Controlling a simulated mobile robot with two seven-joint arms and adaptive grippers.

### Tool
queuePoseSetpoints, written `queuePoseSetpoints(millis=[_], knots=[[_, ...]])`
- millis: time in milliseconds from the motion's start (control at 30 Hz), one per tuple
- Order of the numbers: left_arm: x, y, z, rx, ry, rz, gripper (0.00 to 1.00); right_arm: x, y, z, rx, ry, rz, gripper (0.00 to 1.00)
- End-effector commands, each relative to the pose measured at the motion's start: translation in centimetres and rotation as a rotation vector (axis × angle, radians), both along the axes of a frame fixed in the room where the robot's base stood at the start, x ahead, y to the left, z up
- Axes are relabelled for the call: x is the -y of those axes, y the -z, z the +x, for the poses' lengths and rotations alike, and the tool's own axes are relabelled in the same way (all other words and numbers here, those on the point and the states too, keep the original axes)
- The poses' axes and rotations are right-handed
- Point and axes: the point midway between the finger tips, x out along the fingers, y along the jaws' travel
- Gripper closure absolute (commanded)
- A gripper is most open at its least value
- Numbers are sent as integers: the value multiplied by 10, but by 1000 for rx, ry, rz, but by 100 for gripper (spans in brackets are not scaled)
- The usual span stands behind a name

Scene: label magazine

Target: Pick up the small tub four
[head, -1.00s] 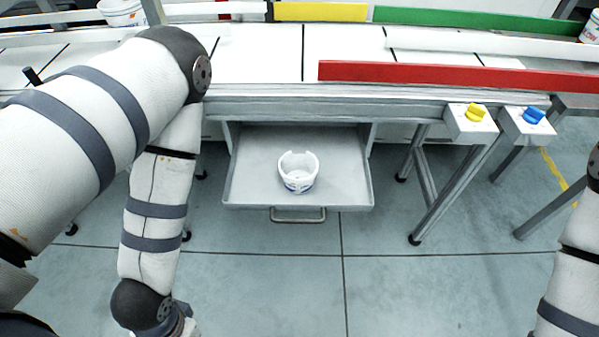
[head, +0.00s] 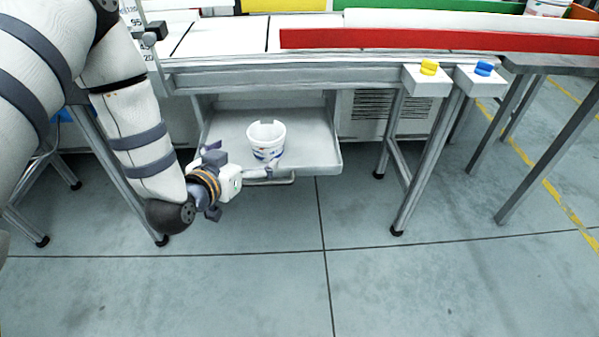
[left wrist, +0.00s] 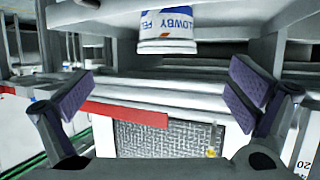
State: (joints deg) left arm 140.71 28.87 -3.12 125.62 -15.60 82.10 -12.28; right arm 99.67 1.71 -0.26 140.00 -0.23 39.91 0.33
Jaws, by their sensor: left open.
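A small white tub (head: 266,141) with blue and red print stands upright in the open drawer under the bench, near its front edge. A notch shows in its rim. In the left wrist view the tub (left wrist: 167,30) appears upside down at the top, with lettering on its side. I cannot make out a number four on it. My left gripper (head: 214,183) is left of the tub and in front of the drawer, apart from the tub. The left wrist view shows its two fingers spread wide with nothing between them. My right gripper is out of view.
The drawer (head: 312,168) is pulled out, with its handle (head: 280,181) at the front. Bench legs stand to the right, below boxes with a yellow knob (head: 429,67) and a blue knob (head: 484,68). The floor (head: 400,290) in front is clear.

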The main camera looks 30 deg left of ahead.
Motion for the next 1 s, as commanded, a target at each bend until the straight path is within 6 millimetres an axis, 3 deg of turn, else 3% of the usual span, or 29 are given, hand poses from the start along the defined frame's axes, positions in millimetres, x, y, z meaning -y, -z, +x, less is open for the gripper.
queuePoseSetpoints(millis=[167, 300, 700, 1000], knots=[[-11, -10, 27, 71, -13, 16, 0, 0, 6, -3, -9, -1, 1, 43], [-16, 0, 56, 68, -13, 15, 0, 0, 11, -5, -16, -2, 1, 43], [-32, 27, 113, 62, -12, 14, 0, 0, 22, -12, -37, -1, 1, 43], [-33, 26, 121, 63, -12, 13, 2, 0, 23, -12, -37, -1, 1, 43]])
